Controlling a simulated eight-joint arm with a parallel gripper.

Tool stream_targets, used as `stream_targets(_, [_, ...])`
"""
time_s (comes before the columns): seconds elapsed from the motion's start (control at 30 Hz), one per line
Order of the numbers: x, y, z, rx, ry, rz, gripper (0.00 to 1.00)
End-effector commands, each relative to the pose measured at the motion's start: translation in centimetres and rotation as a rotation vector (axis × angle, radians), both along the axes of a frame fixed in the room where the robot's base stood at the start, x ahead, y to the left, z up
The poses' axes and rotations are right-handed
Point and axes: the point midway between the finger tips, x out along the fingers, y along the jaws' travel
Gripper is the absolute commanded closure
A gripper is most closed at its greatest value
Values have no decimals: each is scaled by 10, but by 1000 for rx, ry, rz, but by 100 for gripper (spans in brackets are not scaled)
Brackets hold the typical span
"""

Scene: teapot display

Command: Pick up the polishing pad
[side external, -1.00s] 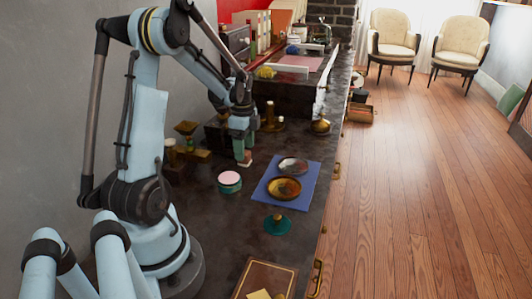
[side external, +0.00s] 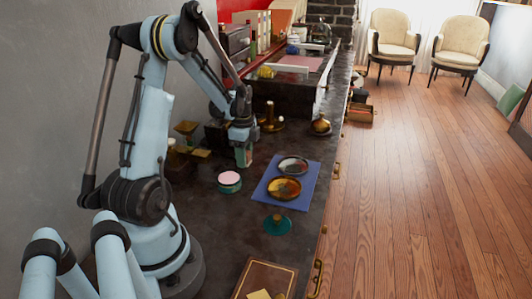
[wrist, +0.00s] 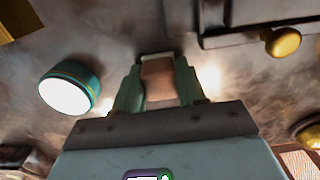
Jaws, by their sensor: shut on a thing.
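The polishing pad (wrist: 158,80) looks like a small brownish-pink block with a pale edge at its far end. In the wrist view it sits between the two green fingers of my gripper (wrist: 157,88), which are shut on its sides. In the side external view my gripper (side external: 243,157) points down, low over the dark worktop, and its fingers mostly hide the pad. I cannot tell whether the pad still touches the worktop.
A round green tin with a pink top (side external: 229,179) stands just in front of my gripper; its top looks white in the wrist view (wrist: 66,95). A blue mat (side external: 262,196) with two round dishes lies to the right. Brass pieces (side external: 270,122) stand behind.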

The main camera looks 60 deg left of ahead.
Motion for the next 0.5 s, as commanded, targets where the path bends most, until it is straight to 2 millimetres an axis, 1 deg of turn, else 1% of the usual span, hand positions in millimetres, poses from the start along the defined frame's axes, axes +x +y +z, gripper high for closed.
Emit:
stream_targets(0.27, [0, 0, 3, 0, 0, 0, 89])
stream_targets(0.37, [0, 0, 10, 0, 0, 0, 89])
stream_targets(0.5, [0, 0, 28, 0, 1, 0, 89])
